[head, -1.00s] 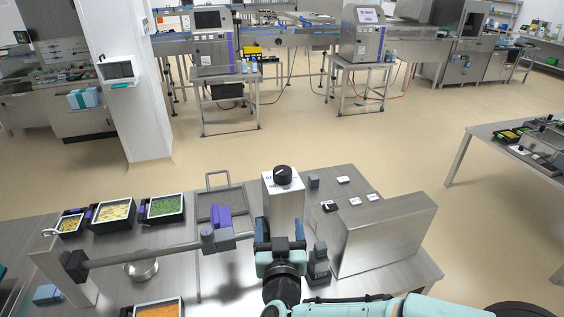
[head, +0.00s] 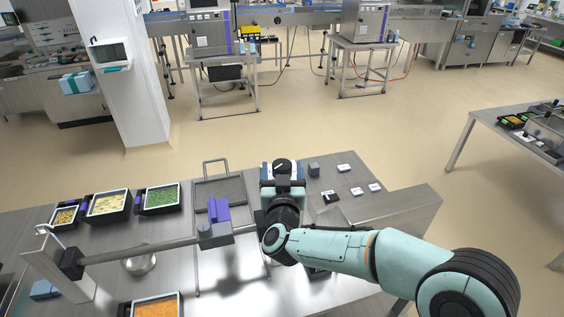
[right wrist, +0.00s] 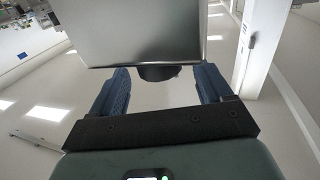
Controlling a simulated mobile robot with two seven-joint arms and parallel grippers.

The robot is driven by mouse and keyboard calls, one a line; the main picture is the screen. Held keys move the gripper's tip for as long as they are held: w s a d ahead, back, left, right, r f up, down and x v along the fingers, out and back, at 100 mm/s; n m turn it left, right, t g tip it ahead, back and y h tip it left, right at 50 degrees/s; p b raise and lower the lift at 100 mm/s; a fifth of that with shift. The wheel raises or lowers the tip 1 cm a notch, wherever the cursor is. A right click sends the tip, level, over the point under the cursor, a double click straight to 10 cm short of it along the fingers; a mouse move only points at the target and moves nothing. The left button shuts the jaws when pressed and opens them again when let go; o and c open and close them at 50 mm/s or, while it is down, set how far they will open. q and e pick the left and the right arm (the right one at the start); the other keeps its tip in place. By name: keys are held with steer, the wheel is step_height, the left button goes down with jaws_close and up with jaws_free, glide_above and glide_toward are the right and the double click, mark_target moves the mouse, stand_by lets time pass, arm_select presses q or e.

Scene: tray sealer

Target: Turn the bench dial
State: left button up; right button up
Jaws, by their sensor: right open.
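The bench dial is a round black knob with a white pointer mark (head: 283,166) on top of an upright metal box. My right gripper (head: 283,173) is at the dial, with a blue finger on either side of it. In the right wrist view the black knob (right wrist: 157,73) juts from the box (right wrist: 140,30), between the two open fingers (right wrist: 163,88). Gaps show between the knob and both fingers. My right gripper and arm hide most of the box in the head view. My left gripper is not in view.
A long grey bar with a purple block (head: 219,209) crosses the bench to the left. Food trays, such as green (head: 160,199) and orange (head: 157,307), stand on the left. A large metal housing (head: 390,208) and small white labelled pieces (head: 345,168) are at the right.

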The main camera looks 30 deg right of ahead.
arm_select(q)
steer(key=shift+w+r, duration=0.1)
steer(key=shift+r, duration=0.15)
arm_select(e)
steer(key=shift+x, duration=1.4)
steer(key=c, duration=1)
steer(key=shift+o, duration=0.2)
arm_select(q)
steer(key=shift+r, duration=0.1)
arm_select(e)
steer(key=shift+h, duration=0.3)
